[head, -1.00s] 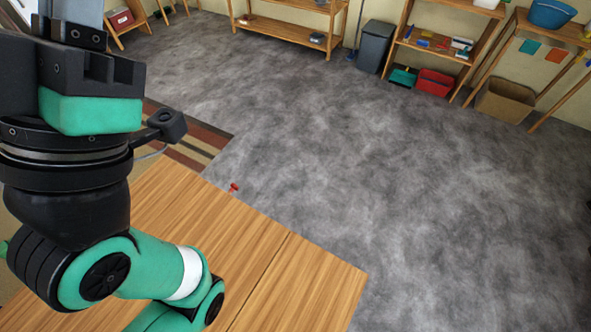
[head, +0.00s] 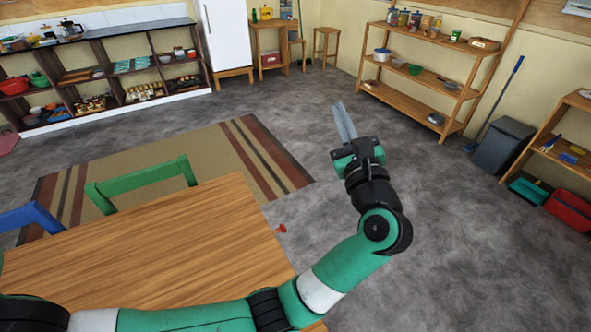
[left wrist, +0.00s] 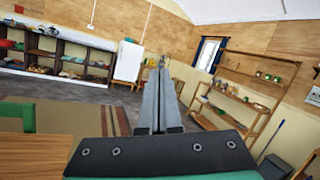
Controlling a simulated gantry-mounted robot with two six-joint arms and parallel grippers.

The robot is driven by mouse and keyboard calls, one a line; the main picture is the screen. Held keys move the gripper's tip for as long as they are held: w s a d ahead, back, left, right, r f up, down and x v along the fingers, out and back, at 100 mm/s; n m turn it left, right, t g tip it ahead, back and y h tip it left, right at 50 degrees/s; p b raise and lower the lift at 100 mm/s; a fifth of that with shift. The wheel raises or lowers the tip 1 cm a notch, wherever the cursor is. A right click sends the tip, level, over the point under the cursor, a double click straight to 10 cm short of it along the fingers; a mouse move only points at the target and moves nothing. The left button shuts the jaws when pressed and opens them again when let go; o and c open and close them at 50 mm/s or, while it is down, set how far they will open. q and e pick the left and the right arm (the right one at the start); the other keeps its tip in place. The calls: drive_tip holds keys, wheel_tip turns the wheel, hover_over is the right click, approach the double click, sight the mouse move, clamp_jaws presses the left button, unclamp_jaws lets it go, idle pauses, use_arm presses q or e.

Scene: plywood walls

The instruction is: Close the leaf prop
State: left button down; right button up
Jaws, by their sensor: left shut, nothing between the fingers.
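The wooden table (head: 160,245) fills the lower left of the head view. A small red knob (head: 281,229) sticks out at its right edge and may belong to the leaf prop. The rest of the prop is hidden or too small to tell. My left gripper (head: 342,120) is shut and empty, held out past the table's right edge, apart from the knob and beyond it. In the left wrist view its fingers (left wrist: 161,85) are together and point across the room. A corner of the table shows at lower left there (left wrist: 30,155). My right gripper is out of view.
A green chair (head: 140,183) and a blue chair (head: 30,217) stand along the table's far side. A striped rug (head: 215,155) lies beyond. Shelves (head: 430,75) and a grey bin (head: 503,146) line the right wall. The grey floor right of the table is clear.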

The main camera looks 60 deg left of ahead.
use_arm(q)
wheel_tip(320, 180, down, 24)
drive_tip(key=g+h+b, duration=0.3)
drive_tip(key=h, duration=0.3)
drive_tip(key=s+d+f+g+h+b, duration=0.2)
drive_tip(key=s+f, duration=0.1)
drive_tip(key=f, duration=0.5)
drive_tip(key=s+d+f+g+h+b, duration=0.2)
drive_tip(key=f+g+h, duration=0.1)
drive_tip(key=f, duration=0.6)
drive_tip(key=s+a+f+b, duration=0.2)
drive_tip(key=a+f+b, duration=0.2)
drive_tip(key=a, duration=0.7)
drive_tip(key=shift+s+f+n+b, duration=0.3)
drive_tip(key=shift+s+f+n, duration=0.1)
drive_tip(key=shift+f, duration=0.3)
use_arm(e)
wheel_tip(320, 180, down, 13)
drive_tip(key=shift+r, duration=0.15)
